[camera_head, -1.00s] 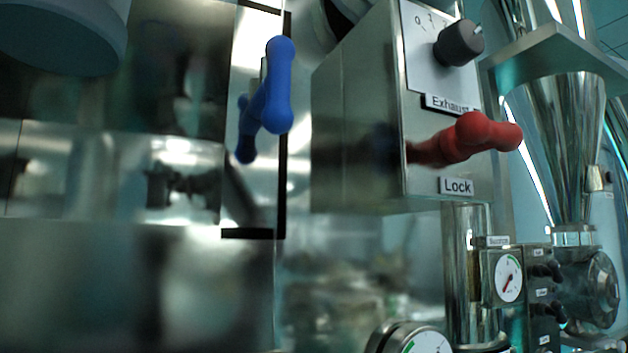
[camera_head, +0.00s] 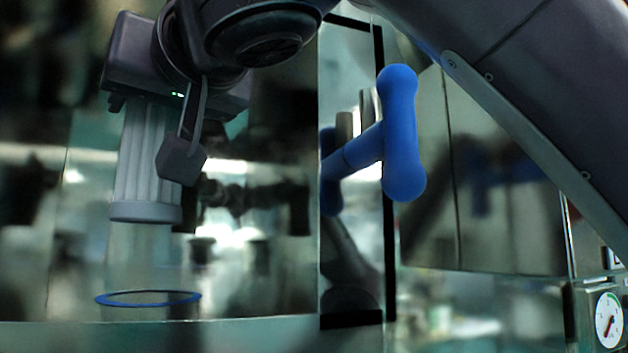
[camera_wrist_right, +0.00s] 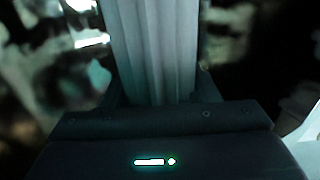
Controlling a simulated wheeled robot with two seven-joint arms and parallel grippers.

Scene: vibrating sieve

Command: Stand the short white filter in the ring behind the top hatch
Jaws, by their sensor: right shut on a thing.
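The short white filter (camera_head: 146,165) has pleated sides and a pale end cap at its bottom. My right gripper (camera_head: 160,135) is shut on its upper part and holds it nearly upright, with the cap down. The pleated side also shows between the fingers in the right wrist view (camera_wrist_right: 150,50). The ring with a blue rim (camera_head: 148,299) lies below the filter, with a clear gap between them. The filter's top is hidden by my gripper. I cannot make out the top hatch for certain. My left gripper is out of view.
A blue T-shaped handle (camera_head: 403,135) stands out from a shiny panel to the right of the filter, under my right arm. A pressure gauge (camera_head: 608,318) is at the lower right. Reflective metal walls fill the background and are blurred.

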